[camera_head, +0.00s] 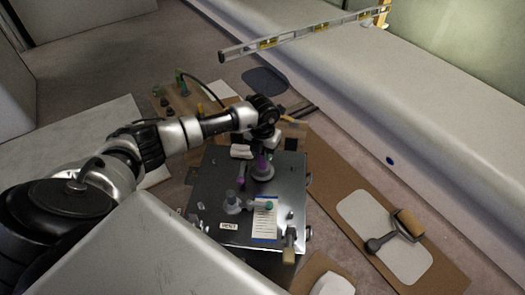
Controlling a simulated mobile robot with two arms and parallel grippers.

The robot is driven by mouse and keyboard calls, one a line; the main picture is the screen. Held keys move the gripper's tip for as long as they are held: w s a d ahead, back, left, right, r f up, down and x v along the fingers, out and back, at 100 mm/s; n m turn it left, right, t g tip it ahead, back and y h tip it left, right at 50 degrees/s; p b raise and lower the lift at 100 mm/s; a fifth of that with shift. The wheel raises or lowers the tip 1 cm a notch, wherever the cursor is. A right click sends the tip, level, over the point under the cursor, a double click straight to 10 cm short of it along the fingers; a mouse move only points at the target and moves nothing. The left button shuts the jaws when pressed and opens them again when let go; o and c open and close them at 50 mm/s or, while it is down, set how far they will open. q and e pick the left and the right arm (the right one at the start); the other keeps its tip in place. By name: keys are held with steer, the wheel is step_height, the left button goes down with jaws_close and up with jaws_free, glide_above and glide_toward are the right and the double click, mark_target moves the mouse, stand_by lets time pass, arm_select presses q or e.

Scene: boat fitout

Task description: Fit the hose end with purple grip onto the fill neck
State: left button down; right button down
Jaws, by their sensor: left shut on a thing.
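My left gripper (264,148) reaches in from the left and points down over the dark metal plate (215,180). It is shut on the hose end with purple grip (262,160). The purple part shows just below my fingers, directly above a grey round neck (262,174) on the plate. It looks upright. I cannot tell whether it is seated on the neck or just above it. A second small purple piece (241,183) is to the left of that neck. My right gripper is out of view.
A second grey neck (232,205), a paper card (264,220) and a "VENT" label (229,226) are on the plate. A long spirit level (300,38) is at the back.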

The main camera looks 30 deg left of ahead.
arm_select(q)
steer(key=shift+c, duration=0.8)
jaws_free()
steer(key=shift+r+p, duration=3.4)
steer(key=shift+r, duration=0.9)
steer(key=shift+s+f, duration=0.1)
